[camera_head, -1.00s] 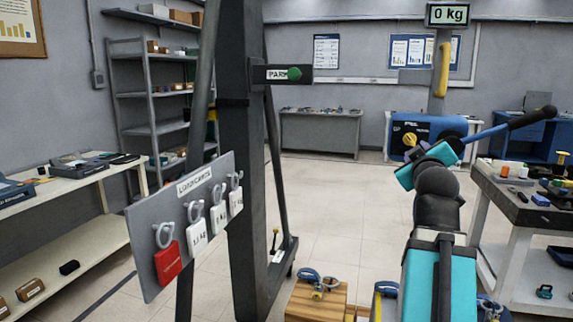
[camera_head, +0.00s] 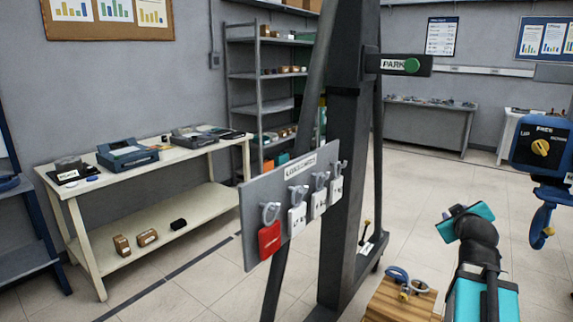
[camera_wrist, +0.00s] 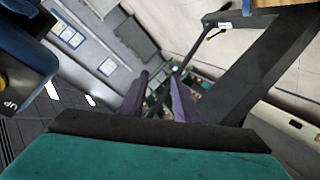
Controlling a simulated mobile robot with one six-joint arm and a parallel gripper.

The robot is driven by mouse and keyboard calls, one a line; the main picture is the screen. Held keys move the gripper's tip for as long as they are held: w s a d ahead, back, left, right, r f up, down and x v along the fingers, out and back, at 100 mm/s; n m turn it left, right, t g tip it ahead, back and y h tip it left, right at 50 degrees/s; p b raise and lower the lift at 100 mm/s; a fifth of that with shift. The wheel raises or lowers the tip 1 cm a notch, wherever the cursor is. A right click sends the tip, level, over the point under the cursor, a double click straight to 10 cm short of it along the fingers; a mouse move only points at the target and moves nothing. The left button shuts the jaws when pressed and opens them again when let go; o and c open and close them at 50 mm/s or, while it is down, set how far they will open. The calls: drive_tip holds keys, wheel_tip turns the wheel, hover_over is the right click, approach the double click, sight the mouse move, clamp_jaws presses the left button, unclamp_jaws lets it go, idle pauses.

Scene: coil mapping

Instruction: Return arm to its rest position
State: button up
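My arm, teal and dark grey, rises from the lower right of the head view, bent at a dark joint with a teal section (camera_head: 465,220) at its end. The fingers cannot be made out there. In the wrist view my gripper (camera_wrist: 158,98) shows two grey-purple fingers with a gap between them, open and empty. Nothing touches the fingers. The blue hoist unit (camera_head: 540,150) with a yellow dial is right of the arm, apart from it in the head view. Part of it also shows at the left edge of the wrist view (camera_wrist: 22,55).
A dark crane frame (camera_head: 347,190) carries a PARK sign (camera_head: 402,66) and a board (camera_head: 255,200) of hanging weight tags. A wooden block (camera_head: 395,302) bearing blue shackles stands beside the arm. A white bench (camera_head: 75,195) is left. Open floor lies behind.

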drive_tip(key=w+a+f+n+g+y+p, duration=0.1)
drive_tip(key=a+f+g+y, duration=0.1)
drive_tip(key=a+f, duration=0.65)
drive_tip(key=a+f+g+y, duration=0.15)
drive_tip(key=a+f, duration=0.25)
drive_tip(key=f, duration=1)
drive_tip(key=w+a+f+n+g+y+p, duration=0.1)
drive_tip(key=a+f+g+y, duration=0.1)
drive_tip(key=a+f, duration=0.7)
drive_tip(key=s+a+f+g+y+p, duration=0.1)
drive_tip(key=s+a+f+g, duration=0.2)
drive_tip(key=s+a+f, duration=0.6)
drive_tip(key=s+a+f+g+p, duration=0.1)
drive_tip(key=s+a+f+g, duration=0.25)
drive_tip(key=s+f, duration=1.05)
drive_tip(key=s+a+f+m+g, duration=0.1)
drive_tip(key=s+f+m+g, duration=0.1)
drive_tip(key=s, duration=0.6)
drive_tip(key=s+a+f+m+g, duration=0.1)
drive_tip(key=s+f+m+g, duration=0.1)
drive_tip(key=s+f+g, duration=0.2)
drive_tip(key=s+f, duration=0.3)
drive_tip(key=s, duration=0.2)
drive_tip(key=shift+s+f+m, duration=0.15)
drive_tip(key=shift+s+m, duration=0.1)
drive_tip(key=shift+m, duration=0.05)
